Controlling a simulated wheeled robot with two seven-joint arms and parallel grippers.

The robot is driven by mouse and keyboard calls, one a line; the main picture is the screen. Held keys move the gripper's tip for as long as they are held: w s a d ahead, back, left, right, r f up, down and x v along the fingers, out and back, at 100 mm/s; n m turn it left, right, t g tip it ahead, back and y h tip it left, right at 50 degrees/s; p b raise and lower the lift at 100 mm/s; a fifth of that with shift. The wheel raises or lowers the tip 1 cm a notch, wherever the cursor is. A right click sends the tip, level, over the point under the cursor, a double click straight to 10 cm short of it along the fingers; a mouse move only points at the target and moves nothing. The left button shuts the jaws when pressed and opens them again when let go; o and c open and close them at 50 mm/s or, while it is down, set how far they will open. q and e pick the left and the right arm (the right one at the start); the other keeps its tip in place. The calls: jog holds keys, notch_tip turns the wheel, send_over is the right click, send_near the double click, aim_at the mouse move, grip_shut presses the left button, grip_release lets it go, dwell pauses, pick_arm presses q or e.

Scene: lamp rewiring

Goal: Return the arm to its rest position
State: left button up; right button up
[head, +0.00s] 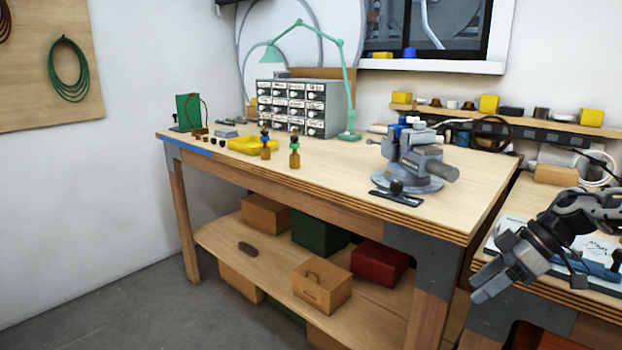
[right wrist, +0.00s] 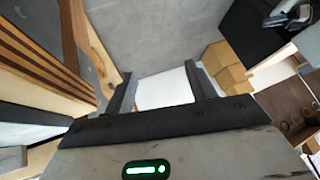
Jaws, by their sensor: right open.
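My right arm comes in at the right of the head view, bent over the side bench. Its gripper (head: 485,287) points down and to the left, in front of the bench corner and clear of the bench tops. In the right wrist view the gripper (right wrist: 162,88) shows two dark fingers spread apart with nothing between them. The floor and a white surface show beyond the fingers. My left gripper is not in the head view.
The main workbench (head: 330,190) carries a grey vise (head: 415,155), a green lamp (head: 350,100), a drawer cabinet (head: 305,105) and small bottles. The side bench's edge (head: 560,285) lies close to my right arm. Open floor (head: 120,300) is at the left.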

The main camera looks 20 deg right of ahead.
jog(key=s+a+f+m+t+y+p, duration=0.1)
jog(key=s+a+f+m+t+p, duration=0.15)
jog(key=a+f+t, duration=0.95)
pick_arm(q)
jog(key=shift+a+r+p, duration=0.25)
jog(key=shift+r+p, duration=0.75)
jog(key=shift+p, duration=0.1)
pick_arm(e)
jog(key=s+a+f+m+g+h, duration=0.1)
jog(key=s+a, duration=0.3)
jog(key=a, duration=0.6)
jog(key=s+a+f+m+g+h, duration=0.2)
jog(key=s+a+g+h, duration=0.1)
jog(key=a, duration=0.8)
jog(key=shift+s+f+g, duration=0.4)
jog(key=shift+s+g, duration=0.05)
jog(key=shift+g, duration=0.25)
jog(key=shift+a, duration=0.1)
